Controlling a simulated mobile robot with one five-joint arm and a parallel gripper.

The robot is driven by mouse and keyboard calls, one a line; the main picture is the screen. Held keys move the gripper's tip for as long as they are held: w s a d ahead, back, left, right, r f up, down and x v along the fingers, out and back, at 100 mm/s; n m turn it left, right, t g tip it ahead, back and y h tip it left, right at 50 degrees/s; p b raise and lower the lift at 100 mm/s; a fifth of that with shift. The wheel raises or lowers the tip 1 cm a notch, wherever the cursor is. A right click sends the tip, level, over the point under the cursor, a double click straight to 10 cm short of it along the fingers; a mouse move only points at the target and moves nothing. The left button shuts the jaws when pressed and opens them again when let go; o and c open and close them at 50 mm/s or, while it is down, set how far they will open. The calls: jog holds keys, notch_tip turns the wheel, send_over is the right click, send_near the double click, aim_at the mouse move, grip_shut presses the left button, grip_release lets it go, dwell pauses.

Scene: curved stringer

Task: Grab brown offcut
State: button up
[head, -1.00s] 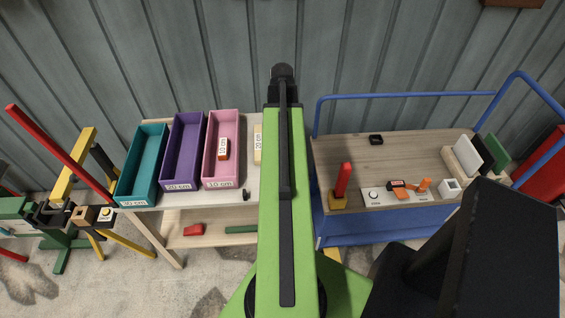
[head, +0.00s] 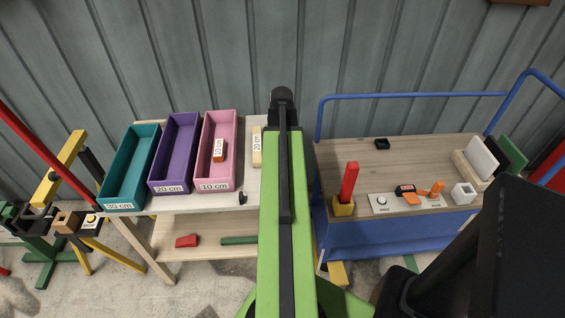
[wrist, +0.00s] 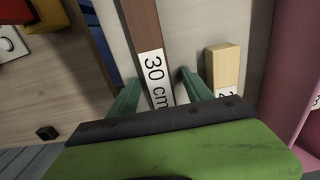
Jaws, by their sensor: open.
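The brown offcut (wrist: 143,24) is a dark brown strip with a white "30 cm" label, lying on the pale table top in the wrist view. My gripper (wrist: 159,73) has its two green fingers apart, one on each side of the labelled part. The gap to the right finger looks wider than the gap to the left one. I cannot tell whether the fingers touch the offcut or how high they are above the table. In the head view my green arm hides the brown offcut and the gripper.
A pale yellow 20 cm offcut (wrist: 222,68) lies right of the fingers. The pink bin (head: 216,186), purple bin (head: 175,188) and teal bin (head: 124,206) stand on the left table. The blue-railed cart (head: 395,155) is right, bearing a red piece (head: 349,181) and small items.

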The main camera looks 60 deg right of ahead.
jog(key=shift+r, duration=0.1)
grip_shut()
dwell(0.4)
jog(key=shift+r+p, duration=0.65)
jog(key=shift+p, duration=0.05)
notch_tip(320, 180, up, 4)
jog(key=p, duration=0.4)
jog(key=s+r+p, duration=0.5)
jog(key=s, duration=0.6)
jog(key=shift+s+r+p, duration=0.35)
